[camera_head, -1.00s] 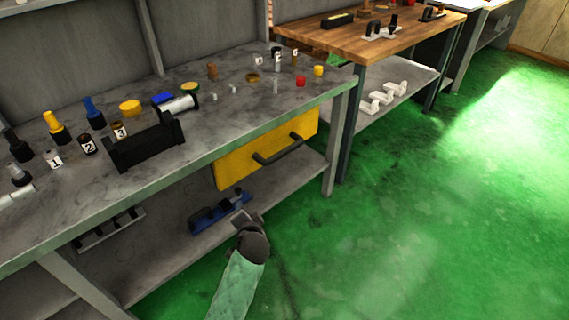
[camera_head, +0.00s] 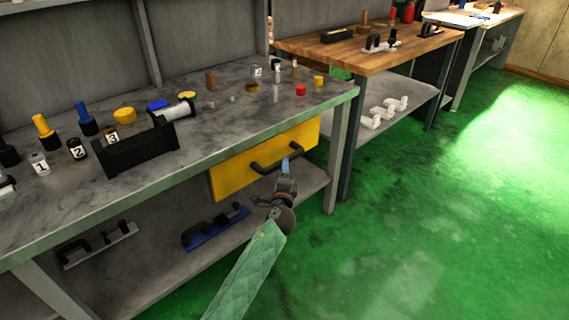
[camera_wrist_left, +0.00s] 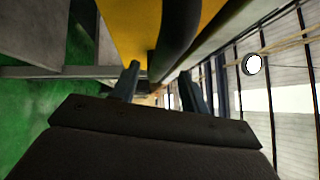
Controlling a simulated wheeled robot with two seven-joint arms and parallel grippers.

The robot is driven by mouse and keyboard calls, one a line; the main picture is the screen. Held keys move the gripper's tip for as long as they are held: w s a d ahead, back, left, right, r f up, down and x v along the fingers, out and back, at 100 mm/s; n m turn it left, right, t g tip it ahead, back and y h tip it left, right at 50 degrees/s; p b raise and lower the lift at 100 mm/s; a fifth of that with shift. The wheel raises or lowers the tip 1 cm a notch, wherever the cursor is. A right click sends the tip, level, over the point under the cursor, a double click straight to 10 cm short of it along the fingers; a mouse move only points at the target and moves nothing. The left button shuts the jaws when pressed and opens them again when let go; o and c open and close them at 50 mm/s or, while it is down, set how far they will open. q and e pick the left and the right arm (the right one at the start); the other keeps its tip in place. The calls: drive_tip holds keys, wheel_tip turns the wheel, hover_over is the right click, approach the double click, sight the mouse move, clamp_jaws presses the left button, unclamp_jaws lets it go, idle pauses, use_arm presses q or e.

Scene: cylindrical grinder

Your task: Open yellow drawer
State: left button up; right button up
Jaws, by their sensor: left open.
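The yellow drawer (camera_head: 233,176) hangs under the grey workbench top, with a black bar handle (camera_head: 264,166) across its front. The drawer front looks flush with the bench edge. My left gripper (camera_head: 286,166) is at the right part of the handle, with its fingers pointing up at it. In the left wrist view my left gripper (camera_wrist_left: 160,85) is open, its two fingers apart. The black handle (camera_wrist_left: 176,40) lies ahead between the fingertips, with the yellow drawer (camera_wrist_left: 130,25) behind it. I cannot tell whether a finger touches the handle. My right gripper is not in view.
The grey workbench (camera_head: 215,128) holds several bottles, caps and a black holder (camera_head: 135,150). A blue tool (camera_head: 215,228) lies on its lower shelf. A wooden table (camera_head: 370,55) stands beyond. Green floor (camera_head: 430,220) is open to the right.

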use_arm(q)
drive_tip(key=shift+w+d+r, duration=0.15)
drive_tip(key=shift+w, duration=0.85)
drive_tip(key=shift+w+d+r, duration=0.1)
drive_tip(key=shift+w, duration=0.9)
clamp_jaws()
